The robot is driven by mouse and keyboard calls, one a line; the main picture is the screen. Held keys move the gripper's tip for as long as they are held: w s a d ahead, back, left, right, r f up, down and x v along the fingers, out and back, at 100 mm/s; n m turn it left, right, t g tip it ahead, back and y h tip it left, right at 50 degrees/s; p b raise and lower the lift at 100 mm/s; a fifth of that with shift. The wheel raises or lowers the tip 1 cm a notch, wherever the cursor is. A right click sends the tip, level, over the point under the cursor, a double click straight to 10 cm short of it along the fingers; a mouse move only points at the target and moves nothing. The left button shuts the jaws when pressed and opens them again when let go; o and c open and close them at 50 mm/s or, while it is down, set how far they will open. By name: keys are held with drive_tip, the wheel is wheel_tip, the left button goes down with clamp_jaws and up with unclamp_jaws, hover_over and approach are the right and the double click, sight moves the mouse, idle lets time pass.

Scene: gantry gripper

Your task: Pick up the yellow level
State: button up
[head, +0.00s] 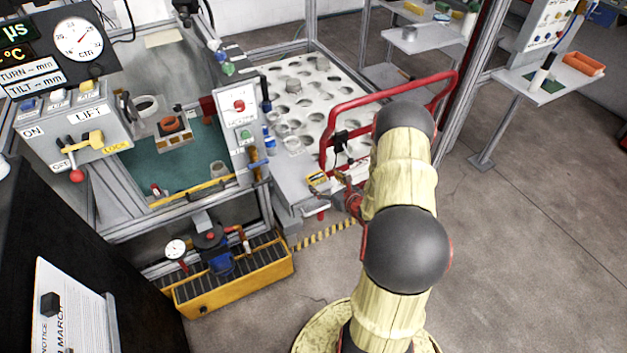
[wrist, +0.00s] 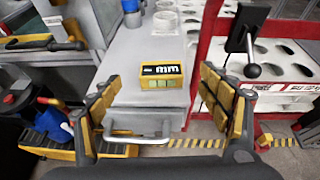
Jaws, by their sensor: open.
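The yellow level (wrist: 162,84) is a small yellow block with a black "mm" label and pale green windows. It lies on a grey shelf (wrist: 135,58), near the shelf's front edge, in the wrist view. In the head view, a small yellow block (head: 317,180) on the shelf beside my gripper looks like the same level. My gripper (wrist: 164,100) is open, with yellow-padded fingers left and right of the level in the picture. Nothing is held between them. I cannot tell whether the fingers are level with it in depth. My arm partly hides the gripper in the head view.
A red tubular frame (head: 388,105) with a black knob (wrist: 252,70) stands close on the right. A metal handle (wrist: 137,136) juts from the shelf front. A white panel with round holes (head: 310,95) lies behind. A yellow-edged crate (head: 235,285) sits on the floor at left.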

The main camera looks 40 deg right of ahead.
sight(317, 177)
drive_tip(key=b+x, duration=0.1)
drive_tip(key=x, duration=0.2)
drive_tip(key=b+x, duration=0.1)
drive_tip(key=x, duration=0.2)
drive_tip(key=shift+d+f+b, duration=0.1)
drive_tip(key=shift+f+b, duration=0.3)
drive_tip(key=shift+f, duration=0.1)
drive_tip(key=shift+r, duration=0.1)
drive_tip(key=shift+c, duration=1)
drive_tip(key=c, duration=1.1)
